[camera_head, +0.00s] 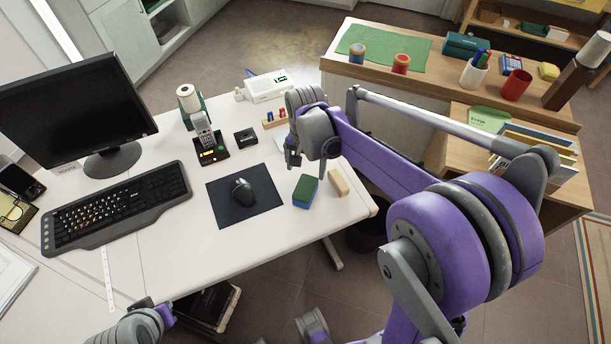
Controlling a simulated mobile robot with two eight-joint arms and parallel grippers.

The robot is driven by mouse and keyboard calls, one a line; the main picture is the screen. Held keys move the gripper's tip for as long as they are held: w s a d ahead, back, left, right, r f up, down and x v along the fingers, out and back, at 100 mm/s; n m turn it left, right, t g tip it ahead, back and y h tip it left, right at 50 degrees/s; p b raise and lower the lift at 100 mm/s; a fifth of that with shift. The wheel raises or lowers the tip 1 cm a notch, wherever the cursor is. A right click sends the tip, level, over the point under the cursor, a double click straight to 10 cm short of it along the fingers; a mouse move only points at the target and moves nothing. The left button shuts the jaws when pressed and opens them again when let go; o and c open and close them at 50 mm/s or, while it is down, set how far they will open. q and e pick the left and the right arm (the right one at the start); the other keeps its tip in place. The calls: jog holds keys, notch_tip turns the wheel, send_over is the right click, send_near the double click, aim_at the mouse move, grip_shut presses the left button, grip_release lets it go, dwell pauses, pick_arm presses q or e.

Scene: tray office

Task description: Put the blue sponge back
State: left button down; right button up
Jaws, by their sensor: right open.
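The blue sponge (305,191) lies on the white desk near its right edge, right of the mouse pad. Its top face looks green and its side blue. My right gripper (293,157) is open and empty above the desk, a little behind and left of the sponge, apart from it. The purple right arm reaches in from the right. Part of my left arm shows at the bottom left edge, but I cannot make out its fingers.
A tan block (339,182) lies just right of the sponge. A mouse (242,191) sits on the dark mouse pad (223,207). A phone in its dock (208,150), keyboard (117,209) and monitor (75,110) stand left. A wooden counter (345,70) holds a green mat (385,44) and a red cup (515,86).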

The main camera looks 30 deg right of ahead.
jog(key=s+a+n+t, duration=0.2)
jog(key=s+n, duration=0.3)
jog(key=s, duration=0.3)
jog(key=s+a+r+n+t, duration=0.1)
jog(key=s+a+n+t, duration=0.2)
jog(key=s, duration=0.5)
jog(key=shift+s+a+n, duration=0.35)
jog(key=shift+a+n, duration=0.55)
jog(key=shift+n, duration=0.1)
jog(key=shift+d, duration=0.1)
